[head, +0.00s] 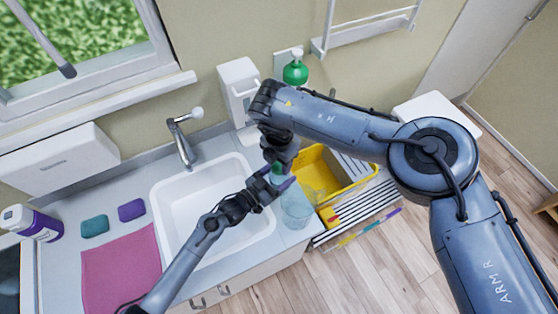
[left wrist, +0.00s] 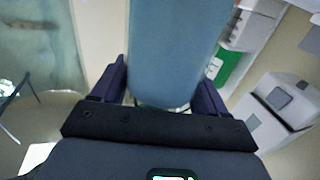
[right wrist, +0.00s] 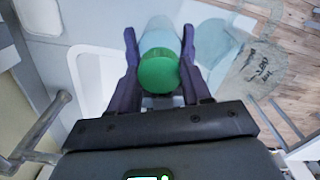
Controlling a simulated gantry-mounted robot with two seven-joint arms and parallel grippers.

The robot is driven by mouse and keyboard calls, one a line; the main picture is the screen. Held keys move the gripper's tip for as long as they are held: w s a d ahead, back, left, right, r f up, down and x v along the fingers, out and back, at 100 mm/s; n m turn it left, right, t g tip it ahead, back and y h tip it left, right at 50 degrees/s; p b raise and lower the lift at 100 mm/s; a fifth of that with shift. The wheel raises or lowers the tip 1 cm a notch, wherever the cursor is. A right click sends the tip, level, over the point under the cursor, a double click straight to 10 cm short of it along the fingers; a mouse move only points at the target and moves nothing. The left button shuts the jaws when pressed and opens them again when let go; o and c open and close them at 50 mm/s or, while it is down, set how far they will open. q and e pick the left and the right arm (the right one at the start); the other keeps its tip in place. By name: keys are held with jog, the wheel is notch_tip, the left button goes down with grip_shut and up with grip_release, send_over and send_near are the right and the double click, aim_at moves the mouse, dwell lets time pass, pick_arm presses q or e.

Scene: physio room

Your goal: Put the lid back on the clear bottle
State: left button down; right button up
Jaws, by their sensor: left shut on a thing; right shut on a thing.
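A green round lid (right wrist: 158,72) is between the fingertips of my right gripper (right wrist: 160,65), which is shut on it. A pale blue see-through bottle body (left wrist: 172,55) is between the fingers of my left gripper (left wrist: 162,85), which is shut on it. In the head view my right gripper (head: 277,165) points down from above, and my left gripper (head: 270,187) reaches in from the lower left just below it. The lid appears over the top of the bottle; I cannot tell whether it is seated. The fingers hide most of the bottle in the head view.
A clear vessel (head: 297,212) stands right beside my left gripper, near the counter's right edge. The white sink (head: 185,205) is at left, with the tap (head: 182,145) behind. A yellow bin (head: 352,165) is at right. A green pump bottle (head: 295,70) is behind.

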jog(key=o, duration=1.2)
jog(key=shift+o, duration=0.2)
jog(key=shift+r, duration=0.15)
notch_tip(320, 180, up, 12)
pick_arm(q)
grip_release()
jog(key=v, duration=1)
jog(key=shift+s+a, duration=0.25)
jog(key=shift+a, duration=0.1)
pick_arm(e)
jog(key=shift+f, duration=0.2)
jog(key=shift+r, duration=0.1)
